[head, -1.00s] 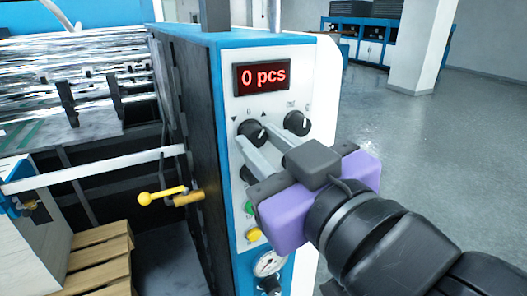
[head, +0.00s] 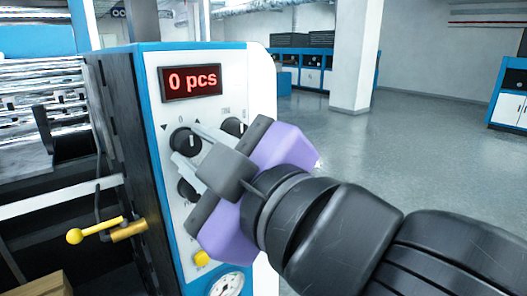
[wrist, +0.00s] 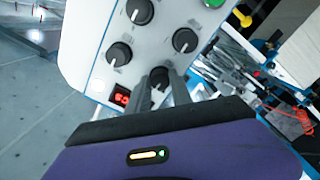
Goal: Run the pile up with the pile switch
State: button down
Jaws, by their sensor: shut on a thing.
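The pile switch, a black knob (head: 185,140) marked with a 0 and arrows, sits on the white control panel (head: 212,118) just under the red display. In the wrist view the knob (wrist: 160,78) shows between the two grey fingertips. My gripper (head: 186,152), with its purple body, is shut on this knob; the fingers (wrist: 152,92) also show in the wrist view. The fingers hide part of the knob's lower side in the head view. The pile itself is not clearly seen; only a bit of wooden pallet (head: 42,285) shows at the lower left.
The display (head: 190,82) reads 0 pcs. Other black knobs (head: 235,127) (head: 188,188), a yellow button (head: 201,258) and a gauge (head: 227,285) are close to my gripper. A yellow-knobbed lever (head: 95,230) sticks out left of the panel. Open floor lies right.

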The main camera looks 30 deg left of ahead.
dwell(0.3)
jog(key=c, duration=1.1)
grip_release()
jog(key=shift+c, duration=0.2)
jog(key=shift+d, duration=0.1)
jog(key=b+v, duration=0.1)
jog(key=v, duration=0.6)
jog(key=shift+s+d+b, duration=0.15)
jog(key=shift+d+b, duration=0.15)
jog(key=shift+b, duration=0.05)
